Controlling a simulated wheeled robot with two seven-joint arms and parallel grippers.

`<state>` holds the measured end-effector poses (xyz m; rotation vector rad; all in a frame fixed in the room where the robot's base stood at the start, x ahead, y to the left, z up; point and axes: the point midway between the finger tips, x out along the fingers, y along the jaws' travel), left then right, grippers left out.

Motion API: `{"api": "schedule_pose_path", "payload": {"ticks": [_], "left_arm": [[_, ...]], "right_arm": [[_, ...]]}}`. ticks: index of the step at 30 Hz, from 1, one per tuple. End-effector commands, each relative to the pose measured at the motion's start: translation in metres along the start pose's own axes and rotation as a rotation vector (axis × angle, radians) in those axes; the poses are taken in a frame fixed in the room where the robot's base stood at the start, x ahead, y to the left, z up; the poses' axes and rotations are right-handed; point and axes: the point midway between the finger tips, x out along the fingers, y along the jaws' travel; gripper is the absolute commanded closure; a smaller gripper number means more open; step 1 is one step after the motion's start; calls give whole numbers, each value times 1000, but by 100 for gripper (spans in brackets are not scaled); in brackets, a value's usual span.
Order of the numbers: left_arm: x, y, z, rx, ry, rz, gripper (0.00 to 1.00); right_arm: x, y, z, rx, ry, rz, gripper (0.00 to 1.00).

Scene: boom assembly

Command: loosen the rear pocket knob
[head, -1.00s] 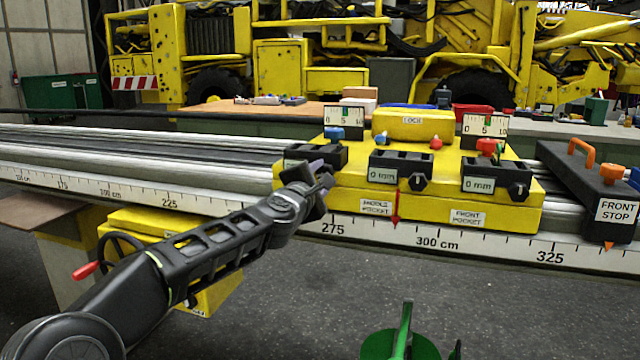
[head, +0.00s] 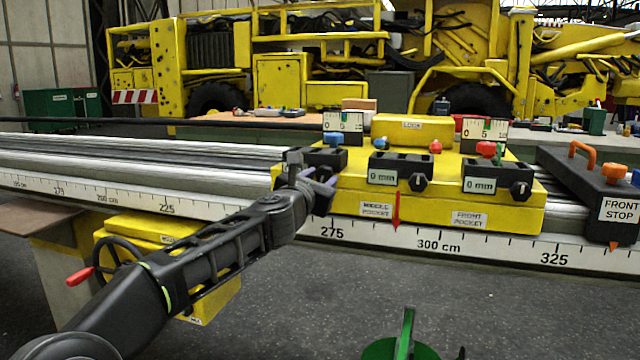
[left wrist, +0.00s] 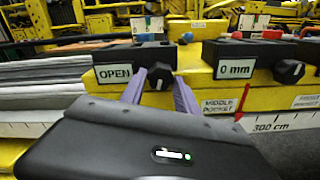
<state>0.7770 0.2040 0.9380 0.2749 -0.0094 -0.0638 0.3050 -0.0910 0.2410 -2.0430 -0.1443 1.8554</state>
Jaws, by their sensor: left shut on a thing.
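The rear pocket block is the black housing (head: 327,155) at the left end of the yellow carriage (head: 345,203). The rear pocket knob (left wrist: 160,76) is black with a white mark and sits between the purple fingers. My left gripper (head: 325,180) is shut on this knob; it also shows in the left wrist view (left wrist: 159,88). In the head view the gripper hides the knob and the display. My right gripper is not in view.
The middle (head: 400,168) and front (head: 490,175) pocket blocks, both reading 0 mm, stand to the right with their own knobs. The front stop (head: 608,195) is farther right on the rail. A green object (head: 400,345) is low in front. Floor before the rail is mostly clear.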

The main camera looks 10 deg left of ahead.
Motion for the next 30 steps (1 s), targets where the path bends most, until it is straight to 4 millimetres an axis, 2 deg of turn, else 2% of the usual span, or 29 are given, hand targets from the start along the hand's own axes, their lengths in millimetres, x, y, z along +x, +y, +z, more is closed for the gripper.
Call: {"api": "schedule_pose_path", "payload": {"ticks": [7,21,22,28,30], "left_arm": [[0,-1,-1,-90,1,0,100],[0,0,-1,-106,1,0,100],[0,-1,-1,-106,1,0,60],[0,0,0,-105,1,0,44],[0,0,0,-105,1,0,42]], "right_arm": [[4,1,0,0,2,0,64],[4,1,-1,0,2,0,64],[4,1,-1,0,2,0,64],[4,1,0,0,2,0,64],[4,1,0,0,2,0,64]]}}
